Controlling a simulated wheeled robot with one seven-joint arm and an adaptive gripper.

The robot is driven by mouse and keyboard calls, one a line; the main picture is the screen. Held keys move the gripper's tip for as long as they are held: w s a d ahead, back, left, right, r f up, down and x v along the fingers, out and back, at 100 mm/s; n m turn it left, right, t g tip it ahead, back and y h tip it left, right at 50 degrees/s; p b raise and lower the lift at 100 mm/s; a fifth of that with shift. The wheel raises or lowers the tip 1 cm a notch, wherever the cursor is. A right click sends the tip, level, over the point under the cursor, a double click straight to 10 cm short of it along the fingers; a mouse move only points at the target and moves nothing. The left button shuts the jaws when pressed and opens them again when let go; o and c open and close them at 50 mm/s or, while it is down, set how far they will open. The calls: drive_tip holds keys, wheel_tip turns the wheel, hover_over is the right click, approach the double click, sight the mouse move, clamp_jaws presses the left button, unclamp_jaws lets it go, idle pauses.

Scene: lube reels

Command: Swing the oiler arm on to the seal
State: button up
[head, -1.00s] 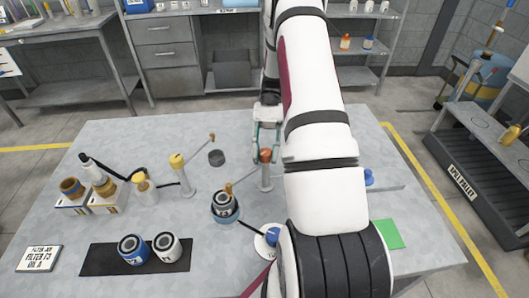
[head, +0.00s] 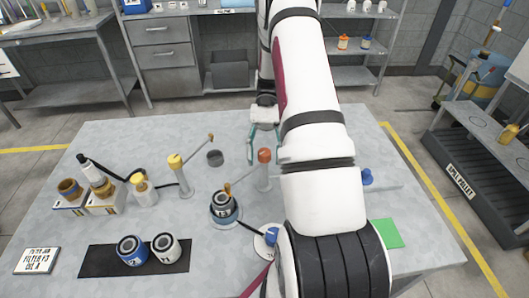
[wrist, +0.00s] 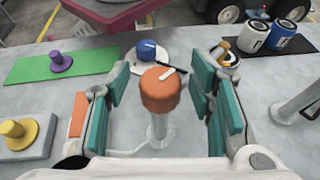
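The oiler's post has an orange cap (head: 264,156) and stands on the table. Its thin arm (head: 243,179) reaches toward the front left, with its tip (head: 227,189) at the dark filter (head: 223,204) in a blue cup. I cannot clearly tell the seal apart, or whether the tip touches the filter. My gripper (head: 264,148) is open at the orange cap. In the wrist view, the cap (wrist: 160,92) stands between the teal finger pads, with gaps on both sides. The filter with the brown tip (wrist: 226,50) is partly hidden behind the right finger.
A yellow-capped post (head: 177,162) with its own arm stands left, near a grey round dish (head: 215,158). Two filters (head: 148,249) stand on a black mat. A blue knob (head: 272,236) sits on a white disc in front. My arm hides part of the table's right side.

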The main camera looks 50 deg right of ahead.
drive_tip(key=v, duration=0.7)
drive_tip(key=shift+w+d, duration=0.15)
drive_tip(key=shift+r, duration=0.1)
idle(0.4)
